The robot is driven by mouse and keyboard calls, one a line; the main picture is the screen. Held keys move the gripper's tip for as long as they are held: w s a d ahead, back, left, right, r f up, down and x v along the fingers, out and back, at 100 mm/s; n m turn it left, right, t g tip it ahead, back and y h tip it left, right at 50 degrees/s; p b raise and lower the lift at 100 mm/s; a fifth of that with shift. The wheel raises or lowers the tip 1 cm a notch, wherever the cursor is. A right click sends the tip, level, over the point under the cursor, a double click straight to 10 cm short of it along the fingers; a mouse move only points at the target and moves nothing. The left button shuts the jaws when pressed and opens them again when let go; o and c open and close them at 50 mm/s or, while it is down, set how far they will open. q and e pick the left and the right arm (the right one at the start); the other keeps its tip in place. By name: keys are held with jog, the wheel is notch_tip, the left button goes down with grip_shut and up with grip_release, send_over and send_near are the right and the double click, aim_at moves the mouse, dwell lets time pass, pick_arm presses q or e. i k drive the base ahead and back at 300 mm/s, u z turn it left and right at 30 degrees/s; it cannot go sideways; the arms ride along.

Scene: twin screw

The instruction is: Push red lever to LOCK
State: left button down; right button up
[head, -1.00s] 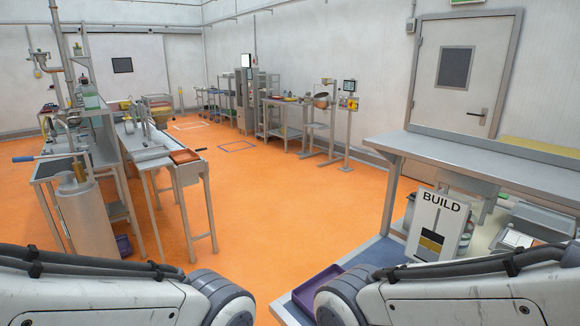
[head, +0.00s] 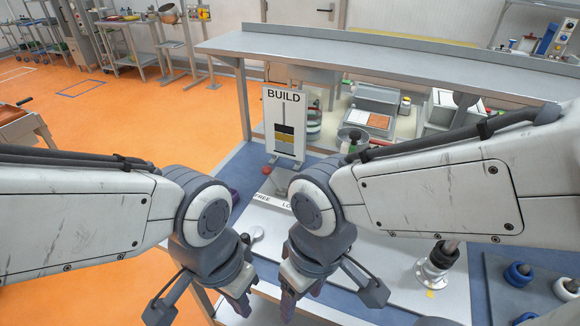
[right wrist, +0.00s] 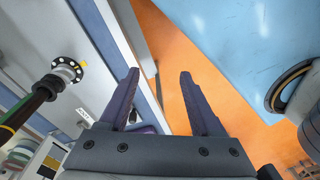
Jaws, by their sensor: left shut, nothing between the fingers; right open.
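A small red knob (head: 266,171), likely the red lever's end, shows below the BUILD sign in the head view. A grey block stands beside it. A white strip with the word FREE (head: 262,197) and the start of a second word, "LO", lies in front; my right arm hides the rest. My left gripper (head: 242,304) is shut and empty, in front of the bench edge and apart from the lever. My right gripper (head: 302,298) is open and empty, beside the left one. Its spread purple fingers also show in the right wrist view (right wrist: 159,95), over the bench edge and orange floor.
The BUILD sign (head: 284,122) stands upright on the blue and white bench. A flanged metal post (head: 438,266) stands to the right, near a dark tray with blue and white rings (head: 518,274). A raised grey shelf (head: 380,55) runs behind. Orange floor is open at left.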

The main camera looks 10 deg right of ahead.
aim_at(266, 170)
jog(key=k, duration=1.25)
jog(key=u, duration=0.95)
jog(key=i, duration=1.25)
jog(key=z, duration=0.8)
jog(key=i, duration=0.45)
jog(key=z, duration=0.5)
